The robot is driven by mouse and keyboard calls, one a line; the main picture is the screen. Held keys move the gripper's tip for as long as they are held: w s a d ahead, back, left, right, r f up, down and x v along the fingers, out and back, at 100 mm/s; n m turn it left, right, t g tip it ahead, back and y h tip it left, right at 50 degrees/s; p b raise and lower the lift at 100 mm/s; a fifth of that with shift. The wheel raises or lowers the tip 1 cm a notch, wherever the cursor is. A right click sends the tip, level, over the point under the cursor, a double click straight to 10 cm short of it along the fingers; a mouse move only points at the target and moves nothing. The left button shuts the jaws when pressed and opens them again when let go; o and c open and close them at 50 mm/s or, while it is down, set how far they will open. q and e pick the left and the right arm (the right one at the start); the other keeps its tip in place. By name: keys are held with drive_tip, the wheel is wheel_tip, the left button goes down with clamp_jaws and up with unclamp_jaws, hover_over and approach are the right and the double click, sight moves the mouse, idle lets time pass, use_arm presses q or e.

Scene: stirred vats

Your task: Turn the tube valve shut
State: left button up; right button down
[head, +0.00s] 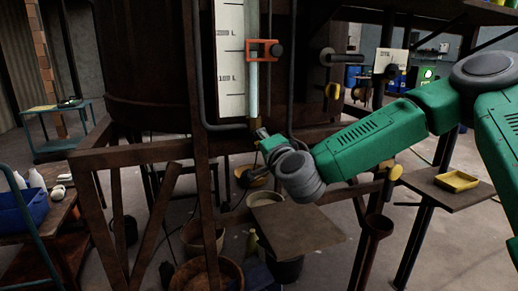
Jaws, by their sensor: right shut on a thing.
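The clear sight tube (252,95) stands upright beside a white scale board (231,62) marked in litres, in front of the dark vat (145,60). My right arm comes in from the right. Its gripper (260,134) is at the foot of the tube, where the tube valve sits, and is shut on it. The gripper and wrist hide most of the valve, so I cannot tell its handle's angle. An orange slider (262,50) is around the tube higher up. My left gripper is not in view.
A brown timber frame (130,154) carries the vat. Below are a small brown table (298,232), a wicker basket (228,274) and several buckets. A yellow tray (456,181) lies on a stand at right. A blue crate (22,212) is at left.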

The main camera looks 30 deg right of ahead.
drive_tip(key=shift+d+f+m+b, duration=0.15)
drive_tip(key=shift+m+b, duration=0.9)
drive_tip(key=shift+m, duration=0.55)
drive_tip(key=c, duration=1.5)
unclamp_jaws()
drive_tip(key=shift+s, duration=0.1)
drive_tip(key=shift+c, duration=0.2)
drive_tip(key=shift+d, duration=0.15)
drive_tip(key=shift+d, duration=0.1)
drive_tip(key=shift+s, duration=0.1)
